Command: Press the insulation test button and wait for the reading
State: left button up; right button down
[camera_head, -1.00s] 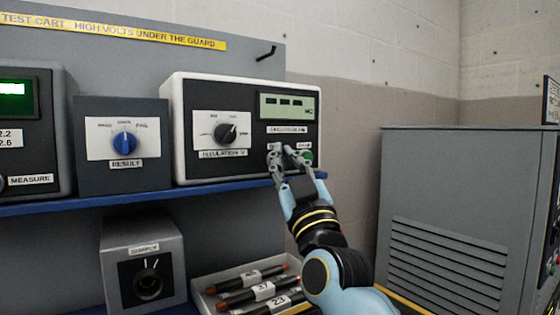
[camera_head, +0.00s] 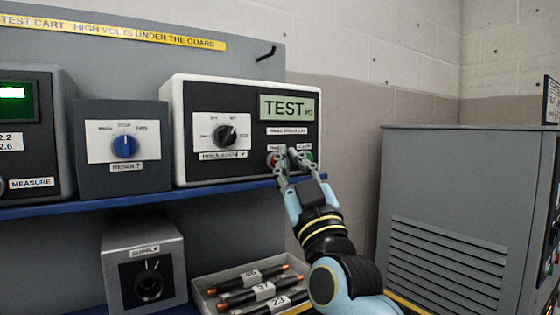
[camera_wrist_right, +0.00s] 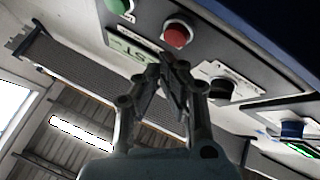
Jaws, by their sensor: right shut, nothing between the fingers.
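The insulation tester (camera_head: 180,100) is a white-rimmed, dark-faced box on the blue shelf. Its display (camera_head: 287,107) reads "TEST" in large letters. A red button (camera_head: 271,160) and a green button (camera_head: 309,157) sit low on its face, both partly covered by my right gripper in the head view. My right gripper (camera_head: 291,154) is shut and empty in front of these buttons. In the right wrist view its fingertips (camera_wrist_right: 167,66) are close to the red button (camera_wrist_right: 176,36), with the green button (camera_wrist_right: 117,6) farther off; I cannot tell contact. My left gripper is out of view.
Left of the tester stand a result box with a blue knob (camera_head: 124,146) and a measuring unit (camera_head: 62,130). Below are a supply box (camera_head: 143,245) and a tray (camera_head: 203,303) of labelled probes. A large grey cabinet (camera_head: 455,185) stands at the right.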

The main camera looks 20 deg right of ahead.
jog(key=s+p, duration=0.2)
jog(key=s, duration=0.4)
jog(key=shift+d, duration=0.4)
jog(key=shift+f, duration=0.1)
dwell(0.6)
